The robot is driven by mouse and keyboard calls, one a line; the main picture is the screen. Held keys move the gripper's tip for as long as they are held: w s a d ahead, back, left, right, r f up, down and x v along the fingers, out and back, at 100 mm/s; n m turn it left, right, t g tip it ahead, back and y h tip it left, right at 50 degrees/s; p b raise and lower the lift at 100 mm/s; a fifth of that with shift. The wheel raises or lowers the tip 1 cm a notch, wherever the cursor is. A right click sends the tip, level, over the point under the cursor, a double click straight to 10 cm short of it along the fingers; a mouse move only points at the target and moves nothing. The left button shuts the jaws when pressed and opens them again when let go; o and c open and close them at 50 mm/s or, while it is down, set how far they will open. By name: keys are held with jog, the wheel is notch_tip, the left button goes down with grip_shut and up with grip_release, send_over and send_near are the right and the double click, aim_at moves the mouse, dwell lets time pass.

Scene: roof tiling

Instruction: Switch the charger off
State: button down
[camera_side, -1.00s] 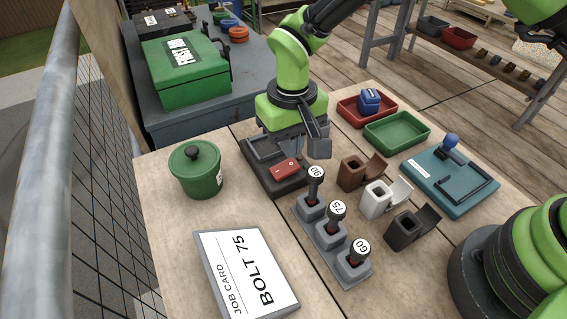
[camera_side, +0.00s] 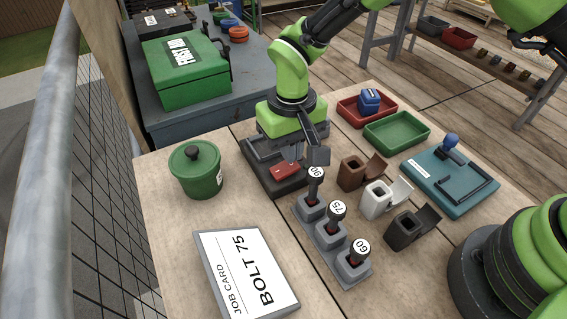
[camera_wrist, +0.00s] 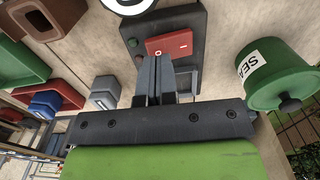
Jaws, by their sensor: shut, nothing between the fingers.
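The charger (camera_side: 262,176) is a dark box on the table with a red rocker switch (camera_side: 281,171) on its top. The switch also shows in the wrist view (camera_wrist: 178,44), with a white line mark on one end and a circle mark near the other. My gripper (camera_side: 294,163) is shut and empty, pointing down at the switch. In the wrist view the closed fingertips (camera_wrist: 157,60) are at the circle-marked end of the switch and cover part of it. They look to be touching or very close; I cannot tell which.
Sockets with bolts marked 90, 75 and 60 (camera_side: 336,228) stand just in front. A green lidded pot (camera_side: 197,171) is to the left. A job card (camera_side: 246,270) reads BOLT 75. Brown, white and black lidded boxes (camera_side: 379,199) and red and green trays (camera_side: 397,131) are to the right.

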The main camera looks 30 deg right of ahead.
jog(key=shift+f, duration=1)
dwell(0.3)
jog(key=shift+r, duration=3.5)
